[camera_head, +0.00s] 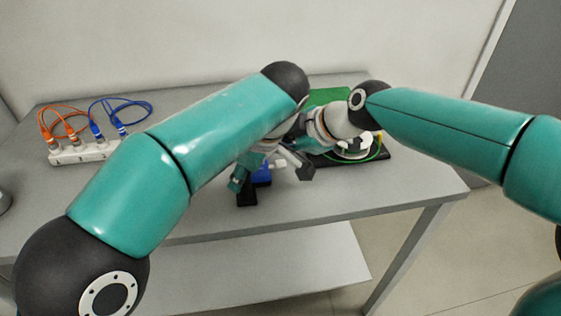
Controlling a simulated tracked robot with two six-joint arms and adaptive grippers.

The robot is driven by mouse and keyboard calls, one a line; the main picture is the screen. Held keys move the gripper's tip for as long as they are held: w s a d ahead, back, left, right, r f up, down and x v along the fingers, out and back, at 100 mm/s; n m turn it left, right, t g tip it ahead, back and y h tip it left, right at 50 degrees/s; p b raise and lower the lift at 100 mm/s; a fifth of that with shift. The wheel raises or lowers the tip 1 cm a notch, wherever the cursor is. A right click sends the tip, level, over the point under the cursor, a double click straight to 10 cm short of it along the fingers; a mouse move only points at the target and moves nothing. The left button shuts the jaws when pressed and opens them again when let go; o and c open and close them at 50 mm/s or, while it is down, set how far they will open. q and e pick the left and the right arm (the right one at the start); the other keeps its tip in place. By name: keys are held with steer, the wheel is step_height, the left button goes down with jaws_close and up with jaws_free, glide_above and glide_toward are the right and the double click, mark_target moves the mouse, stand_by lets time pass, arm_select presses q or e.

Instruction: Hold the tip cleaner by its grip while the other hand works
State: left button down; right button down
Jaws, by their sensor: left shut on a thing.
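My left gripper (249,184) is low over the front part of the bench, below my left arm's bend. It is shut on a small blue thing (262,176), which I take to be the tip cleaner's grip. The fingers cover much of it, and its tip cannot be made out. A small white piece (279,164) shows just right of the blue. My right arm reaches in from the right, and its wrist ends close to the left one.
A white power-strip-like block (85,153) with orange and blue cables stands at the left of the grey bench (400,190). The bench's right front is clear.

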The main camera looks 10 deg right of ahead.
mark_target(283, 164)
steer(key=shift+r, duration=1.85)
arm_select(q)
steer(key=c, duration=0.8)
jaws_free()
steer(key=shift+c, duration=0.2)
